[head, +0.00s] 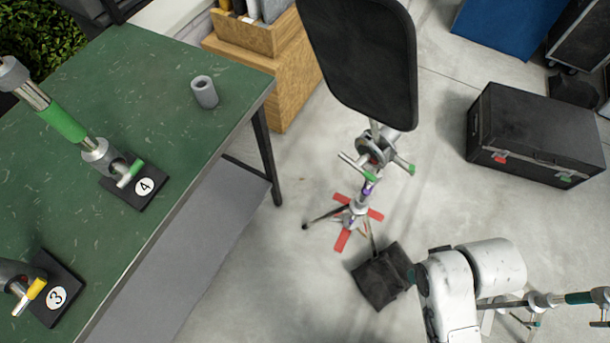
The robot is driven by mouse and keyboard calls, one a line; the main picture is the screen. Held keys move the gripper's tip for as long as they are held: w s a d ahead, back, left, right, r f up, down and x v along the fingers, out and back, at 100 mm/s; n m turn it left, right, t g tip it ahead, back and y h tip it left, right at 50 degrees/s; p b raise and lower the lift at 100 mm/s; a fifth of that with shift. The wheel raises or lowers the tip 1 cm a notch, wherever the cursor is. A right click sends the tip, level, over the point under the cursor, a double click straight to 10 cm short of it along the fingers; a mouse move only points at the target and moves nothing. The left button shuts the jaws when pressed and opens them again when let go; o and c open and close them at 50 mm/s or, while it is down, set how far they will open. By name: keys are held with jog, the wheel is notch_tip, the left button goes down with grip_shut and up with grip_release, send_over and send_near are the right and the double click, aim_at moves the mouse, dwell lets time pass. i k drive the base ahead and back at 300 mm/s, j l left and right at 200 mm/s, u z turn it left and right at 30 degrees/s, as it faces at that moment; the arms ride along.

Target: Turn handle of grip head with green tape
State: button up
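A grip head (375,150) with green-tipped handles sits on an upright stand in the middle of the head view, just below a black flag panel (365,60). Green also shows on a tube (62,122) and a small handle (130,174) of the fixture marked 4 on the green table. At the lower right, a metal rod with a clamp (540,300) has a dark green section (580,298). Which of these the task means I cannot tell.
The green table (190,145) fills the left, with a grey cylinder (204,92) and a yellow-handled fixture marked 3 (57,297). A black case (540,130) stands right; floor between is clear.

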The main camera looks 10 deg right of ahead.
aim_at(357, 165)
jog(key=i+j+u, duration=0.15)
jog(key=j, duration=0.3)
jog(key=j+u, duration=0.1)
jog(key=j, duration=0.3)
jog(key=i+j+u, duration=0.15)
jog(key=j, duration=0.25)
jog(key=i, duration=0.05)
